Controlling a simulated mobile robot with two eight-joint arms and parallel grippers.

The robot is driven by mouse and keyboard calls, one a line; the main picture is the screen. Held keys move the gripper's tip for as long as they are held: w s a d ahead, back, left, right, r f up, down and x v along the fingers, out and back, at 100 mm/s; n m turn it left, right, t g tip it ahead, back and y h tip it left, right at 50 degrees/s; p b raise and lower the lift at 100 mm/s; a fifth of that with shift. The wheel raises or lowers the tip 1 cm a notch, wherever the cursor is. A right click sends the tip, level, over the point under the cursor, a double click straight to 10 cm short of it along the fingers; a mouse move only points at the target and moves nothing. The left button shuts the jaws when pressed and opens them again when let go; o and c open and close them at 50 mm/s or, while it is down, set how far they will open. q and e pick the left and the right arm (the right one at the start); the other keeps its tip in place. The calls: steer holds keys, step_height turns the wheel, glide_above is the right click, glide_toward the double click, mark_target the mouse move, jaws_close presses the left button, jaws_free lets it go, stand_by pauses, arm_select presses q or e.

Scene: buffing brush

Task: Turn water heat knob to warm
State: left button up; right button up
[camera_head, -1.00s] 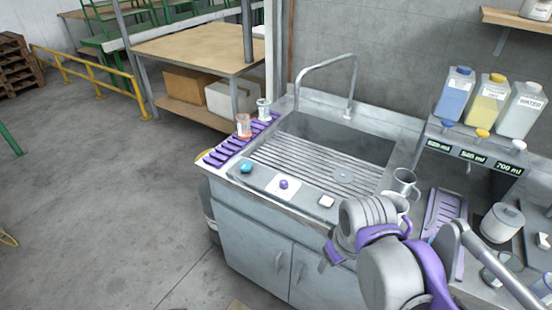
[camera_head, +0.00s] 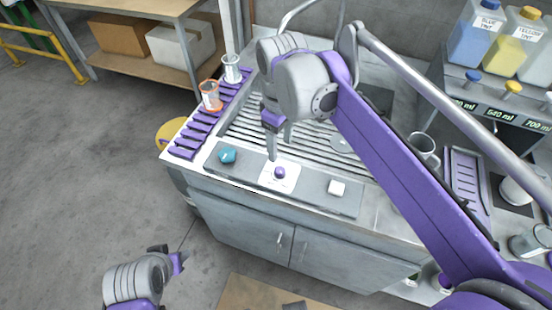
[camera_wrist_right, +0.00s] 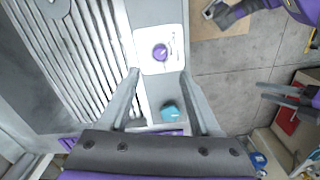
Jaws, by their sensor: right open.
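A small purple knob (camera_head: 279,172) sits on a white panel (camera_head: 268,184) on the sink's front ledge; it also shows in the right wrist view (camera_wrist_right: 160,52). The panel has small markings that I cannot read. A teal knob (camera_head: 227,156) is left of it and shows between my fingers in the wrist view (camera_wrist_right: 169,112). A white square piece (camera_head: 337,188) is on the right. My right gripper (camera_wrist_right: 158,74) is open and empty, above the ledge, its fingertips just short of the purple knob in the wrist view. My left gripper (camera_head: 171,257) is low at the left, away from the sink.
The ribbed sink basin (camera_head: 250,125) lies behind the ledge. An orange-rimmed jar (camera_head: 210,96) and a clear jar (camera_head: 232,69) stand on the purple rack (camera_head: 188,142) at left. A metal mug (camera_head: 422,148) stands at right.

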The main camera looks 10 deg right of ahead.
mark_target(280, 170)
step_height(280, 170, down, 10)
steer(key=shift+r+b, duration=0.2)
steer(key=shift+b, duration=0.15)
jaws_close()
